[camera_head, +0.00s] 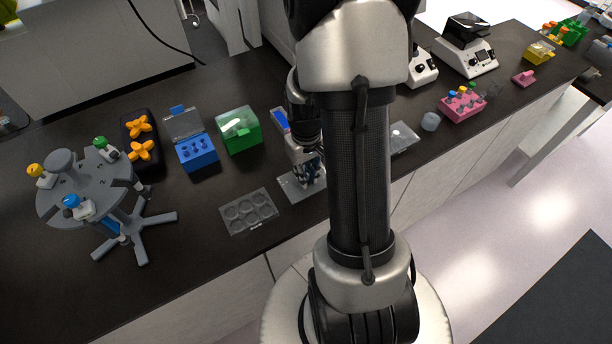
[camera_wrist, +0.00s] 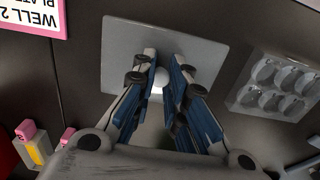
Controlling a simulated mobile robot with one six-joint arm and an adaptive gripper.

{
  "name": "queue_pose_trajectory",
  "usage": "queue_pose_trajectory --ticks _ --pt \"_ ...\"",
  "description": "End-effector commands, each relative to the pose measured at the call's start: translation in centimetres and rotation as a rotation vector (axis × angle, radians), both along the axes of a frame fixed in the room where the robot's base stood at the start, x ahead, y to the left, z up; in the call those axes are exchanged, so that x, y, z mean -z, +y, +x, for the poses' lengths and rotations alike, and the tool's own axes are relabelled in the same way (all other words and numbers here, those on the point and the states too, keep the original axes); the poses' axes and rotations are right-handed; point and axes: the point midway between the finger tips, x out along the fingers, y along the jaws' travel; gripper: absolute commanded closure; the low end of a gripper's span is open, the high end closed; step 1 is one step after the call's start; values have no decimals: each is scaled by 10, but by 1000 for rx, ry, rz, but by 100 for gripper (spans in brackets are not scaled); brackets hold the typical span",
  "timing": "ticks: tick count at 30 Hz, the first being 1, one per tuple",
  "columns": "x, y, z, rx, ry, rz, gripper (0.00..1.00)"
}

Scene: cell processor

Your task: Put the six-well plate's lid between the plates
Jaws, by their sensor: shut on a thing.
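The six-well plate (camera_head: 236,226) lies on the dark bench left of my gripper, its round wells showing uncovered. It also shows at the right of the wrist view (camera_wrist: 240,97). The lid (camera_head: 289,190) is a flat pale rectangle just right of the plate. In the wrist view the lid (camera_wrist: 125,42) lies beyond my fingertips, with a small white knob between them. My gripper (camera_head: 308,174) points down and is shut on this knob. I cannot tell whether the lid touches the bench. Another clear flat plate (camera_head: 404,136) is right of my arm, partly hidden by it.
A grey tube carousel (camera_head: 60,192), a blue box (camera_head: 197,156) and a green box (camera_head: 240,134) stand to the left. A pink rack (camera_head: 462,106) and a clear cup (camera_head: 430,121) stand to the right. A pink-edged label (camera_wrist: 30,14) shows in the wrist view.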

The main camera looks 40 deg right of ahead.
Motion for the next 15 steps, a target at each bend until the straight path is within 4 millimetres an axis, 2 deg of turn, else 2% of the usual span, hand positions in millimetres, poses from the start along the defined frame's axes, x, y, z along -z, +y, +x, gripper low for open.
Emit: queue_pose_trajectory --ticks 2,12,13,15 --pt "8 0 0 0 0 0 100" --pt "11 0 0 0 -1 0 100" --pt "11 0 0 0 -1 0 86" --pt "10 0 0 0 -1 0 82"
